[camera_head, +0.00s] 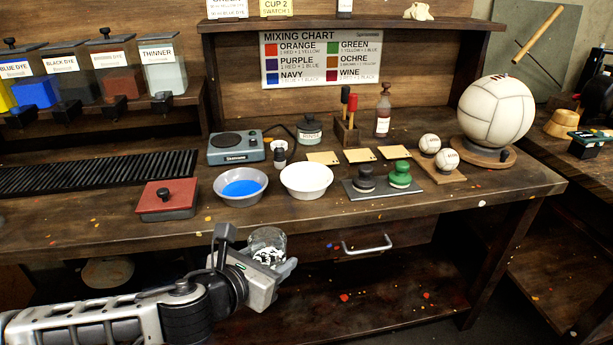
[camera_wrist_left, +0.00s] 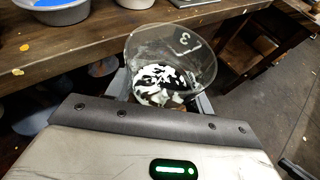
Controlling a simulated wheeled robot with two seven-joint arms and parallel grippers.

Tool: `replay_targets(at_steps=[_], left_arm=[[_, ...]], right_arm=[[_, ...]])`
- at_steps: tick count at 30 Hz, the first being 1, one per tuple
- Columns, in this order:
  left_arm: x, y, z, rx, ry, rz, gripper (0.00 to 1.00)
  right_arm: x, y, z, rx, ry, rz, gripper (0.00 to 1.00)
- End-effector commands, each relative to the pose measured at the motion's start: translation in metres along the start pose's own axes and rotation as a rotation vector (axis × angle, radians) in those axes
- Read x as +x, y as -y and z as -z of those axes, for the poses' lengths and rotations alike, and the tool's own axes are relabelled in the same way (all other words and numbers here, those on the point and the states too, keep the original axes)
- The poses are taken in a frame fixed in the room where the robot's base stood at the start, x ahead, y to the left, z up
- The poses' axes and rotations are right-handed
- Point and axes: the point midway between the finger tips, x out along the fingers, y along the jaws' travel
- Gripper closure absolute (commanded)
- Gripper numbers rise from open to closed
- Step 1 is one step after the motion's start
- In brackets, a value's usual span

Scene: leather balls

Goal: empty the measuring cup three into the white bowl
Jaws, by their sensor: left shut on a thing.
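My left gripper (camera_head: 283,268) is shut on a clear measuring cup (camera_head: 268,241) in front of the bench's front edge. In the left wrist view the cup (camera_wrist_left: 190,52) bears a "3" and holds white and black stuff at its bottom. It looks roughly upright. The white bowl (camera_head: 306,181) stands on the bench, above and a little right of the cup in the head view. The bowl looks white inside. Part of it shows at the top of the left wrist view (camera_wrist_left: 134,3). The cup is apart from the bowl. My right gripper is not in view.
A grey bowl with blue liquid (camera_head: 240,187) stands left of the white bowl. A red-lidded box (camera_head: 167,199), a scale (camera_head: 236,147), black and green knobbed weights (camera_head: 400,175) and small balls (camera_head: 429,144) stand around. A drawer handle (camera_head: 366,246) sticks out below the bench top.

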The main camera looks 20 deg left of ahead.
Motion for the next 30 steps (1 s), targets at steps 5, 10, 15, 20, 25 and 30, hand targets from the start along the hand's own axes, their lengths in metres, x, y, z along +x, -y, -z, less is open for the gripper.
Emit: replay_targets(at_steps=[5, 10, 15, 20, 25, 30], left_arm=[[0.022, -0.004, -0.020, 0.040, 0.011, 0.087, 0.72], [0.038, -0.006, -0.039, 0.069, 0.015, 0.158, 0.72], [0.050, -0.007, -0.057, 0.094, 0.016, 0.219, 0.72], [0.057, -0.009, -0.071, 0.114, 0.016, 0.268, 0.72], [0.063, -0.010, -0.084, 0.134, 0.020, 0.317, 0.72], [0.067, -0.011, -0.095, 0.154, 0.021, 0.360, 0.72]], right_arm=[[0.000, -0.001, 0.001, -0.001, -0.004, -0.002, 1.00], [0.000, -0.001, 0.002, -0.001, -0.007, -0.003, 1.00], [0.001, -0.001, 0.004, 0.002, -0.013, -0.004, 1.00], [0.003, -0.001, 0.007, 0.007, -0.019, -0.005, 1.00], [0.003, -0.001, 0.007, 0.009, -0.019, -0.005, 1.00], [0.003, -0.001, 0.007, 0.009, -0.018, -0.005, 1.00]])
